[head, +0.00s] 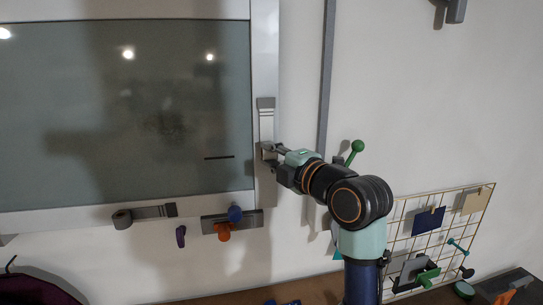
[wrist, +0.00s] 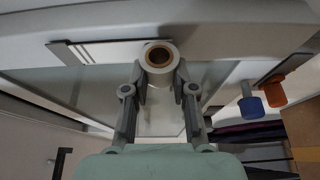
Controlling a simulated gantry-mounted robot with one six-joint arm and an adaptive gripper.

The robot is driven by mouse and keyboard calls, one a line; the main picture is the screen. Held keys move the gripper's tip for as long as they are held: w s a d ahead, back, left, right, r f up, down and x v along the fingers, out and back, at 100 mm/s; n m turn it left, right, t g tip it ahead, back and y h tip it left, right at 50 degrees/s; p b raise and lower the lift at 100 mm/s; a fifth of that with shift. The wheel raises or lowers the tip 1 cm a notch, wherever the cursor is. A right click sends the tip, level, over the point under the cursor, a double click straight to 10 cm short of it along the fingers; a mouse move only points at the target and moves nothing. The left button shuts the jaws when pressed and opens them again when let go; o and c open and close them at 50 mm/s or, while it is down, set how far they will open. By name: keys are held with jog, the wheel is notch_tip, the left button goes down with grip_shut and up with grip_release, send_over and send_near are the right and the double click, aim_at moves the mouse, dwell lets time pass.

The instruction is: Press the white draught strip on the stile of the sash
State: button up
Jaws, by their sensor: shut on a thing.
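The window sash has a pale frame, and its right stile (head: 265,55) stands upright beside the glass. The white draught strip (head: 266,125) lies along this stile, below a grey end piece (head: 266,103). In the wrist view the strip (wrist: 112,52) runs left from its roll (wrist: 147,55), which has a brown core, to the grey end piece (wrist: 65,54). My gripper (head: 268,151) is at the stile, at the strip's lower end. In the wrist view my gripper (wrist: 159,76) is shut on the roll, one finger on each side. The strip's contact with the stile is unclear.
A wire grid (head: 400,225) holds cards at lower right.

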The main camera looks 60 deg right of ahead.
jog(key=o, duration=1)
jog(key=shift+s, duration=0.1)
jog(key=v, duration=1.2)
